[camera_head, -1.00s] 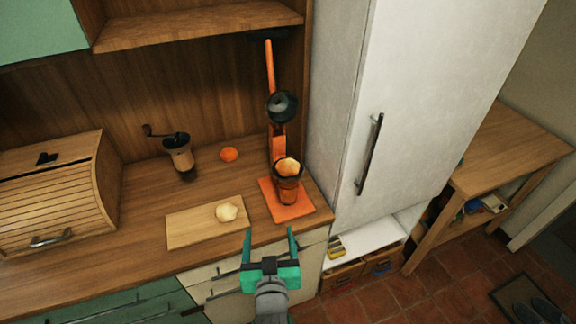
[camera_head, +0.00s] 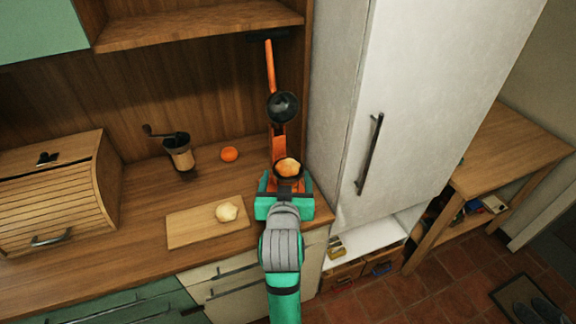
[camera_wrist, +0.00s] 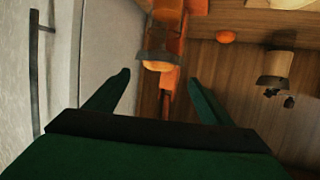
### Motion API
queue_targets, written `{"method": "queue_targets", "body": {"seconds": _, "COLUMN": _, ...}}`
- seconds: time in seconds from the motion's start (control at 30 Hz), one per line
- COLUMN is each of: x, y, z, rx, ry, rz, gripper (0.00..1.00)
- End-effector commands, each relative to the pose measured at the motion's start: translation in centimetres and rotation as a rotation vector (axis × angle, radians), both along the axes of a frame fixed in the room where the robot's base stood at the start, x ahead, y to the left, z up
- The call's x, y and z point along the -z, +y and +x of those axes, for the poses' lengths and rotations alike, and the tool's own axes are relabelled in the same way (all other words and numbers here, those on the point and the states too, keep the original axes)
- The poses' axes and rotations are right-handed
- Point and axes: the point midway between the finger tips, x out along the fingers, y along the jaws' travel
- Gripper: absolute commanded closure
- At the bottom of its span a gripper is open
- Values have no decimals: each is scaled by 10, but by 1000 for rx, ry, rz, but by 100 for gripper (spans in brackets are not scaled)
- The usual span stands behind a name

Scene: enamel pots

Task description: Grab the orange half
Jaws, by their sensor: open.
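A pale orange half (camera_head: 289,166) sits in the dark-rimmed cup of the orange juicer (camera_head: 270,65). Another pale half (camera_head: 227,212) lies on the wooden cutting board (camera_head: 180,230). A small orange fruit (camera_head: 229,154) rests on the counter at the back; I cannot tell if it is whole or cut. My gripper (camera_head: 287,180) is open, just in front of the juicer cup and below it in the picture, hiding the juicer's lower part. In the wrist view, the juicer cup with the half (camera_wrist: 154,65) appears beyond and between my open fingers (camera_wrist: 159,80), with no contact visible.
A coffee grinder (camera_head: 179,155) stands behind the cutting board. A wooden bread box (camera_head: 55,195) is at the left. The white fridge (camera_head: 390,90) rises close on the juicer's right. A shelf (camera_head: 200,25) hangs above the counter.

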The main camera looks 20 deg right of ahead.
Motion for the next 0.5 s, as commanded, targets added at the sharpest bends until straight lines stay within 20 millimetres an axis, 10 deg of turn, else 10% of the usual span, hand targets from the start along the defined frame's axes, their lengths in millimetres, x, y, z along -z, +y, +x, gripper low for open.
{"method": "queue_targets", "body": {"seconds": 0.5, "x": 18, "y": -20, "z": 45, "rx": -1, "ry": 1, "rz": 0, "gripper": 25}}
